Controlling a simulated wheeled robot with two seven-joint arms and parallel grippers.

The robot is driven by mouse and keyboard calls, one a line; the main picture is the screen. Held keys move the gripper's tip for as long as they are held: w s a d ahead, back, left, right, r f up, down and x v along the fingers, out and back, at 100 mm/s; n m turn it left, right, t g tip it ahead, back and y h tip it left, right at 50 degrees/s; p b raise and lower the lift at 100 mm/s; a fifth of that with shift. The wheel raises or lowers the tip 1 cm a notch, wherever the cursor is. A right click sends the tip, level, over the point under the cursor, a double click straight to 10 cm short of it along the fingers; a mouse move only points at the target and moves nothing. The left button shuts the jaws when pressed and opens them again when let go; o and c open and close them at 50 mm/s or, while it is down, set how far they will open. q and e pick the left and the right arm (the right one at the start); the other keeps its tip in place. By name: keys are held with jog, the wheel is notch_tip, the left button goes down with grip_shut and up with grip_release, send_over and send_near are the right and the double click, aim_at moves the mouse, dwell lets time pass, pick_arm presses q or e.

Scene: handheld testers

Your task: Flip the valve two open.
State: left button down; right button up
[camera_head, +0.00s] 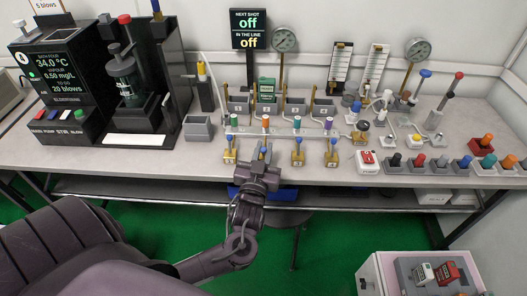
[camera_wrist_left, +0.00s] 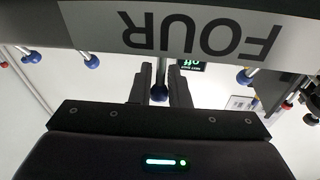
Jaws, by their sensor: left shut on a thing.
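A row of yellow valves with blue-tipped levers stands along the front of the bench: a first valve (camera_head: 230,154), a third valve (camera_head: 298,155) and a fourth valve (camera_head: 331,157). The second valve from the left is mostly hidden behind my left gripper (camera_head: 263,158). In the left wrist view, the left gripper (camera_wrist_left: 159,88) has a blue-tipped lever (camera_wrist_left: 159,93) between its fingers and is shut on it. The lever's angle is hard to judge. My right gripper is not in view.
A white manifold with coloured knobs (camera_head: 265,122) runs behind the valves. A black sign (camera_head: 249,29) reads "NEXT SHOT off, IN THE LINE off". A red-and-white box (camera_head: 367,161) and several coloured joysticks (camera_head: 441,161) stand to the right. A label reading FOUR (camera_wrist_left: 200,32) shows upside down in the wrist view.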

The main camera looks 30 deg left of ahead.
pick_arm(q)
jog(key=c, duration=1.4)
grip_release()
jog(key=shift+s+d+f, duration=0.15)
jog(key=shift+s+d, duration=0.05)
jog(key=shift+s, duration=0.15)
jog(key=v, duration=0.7)
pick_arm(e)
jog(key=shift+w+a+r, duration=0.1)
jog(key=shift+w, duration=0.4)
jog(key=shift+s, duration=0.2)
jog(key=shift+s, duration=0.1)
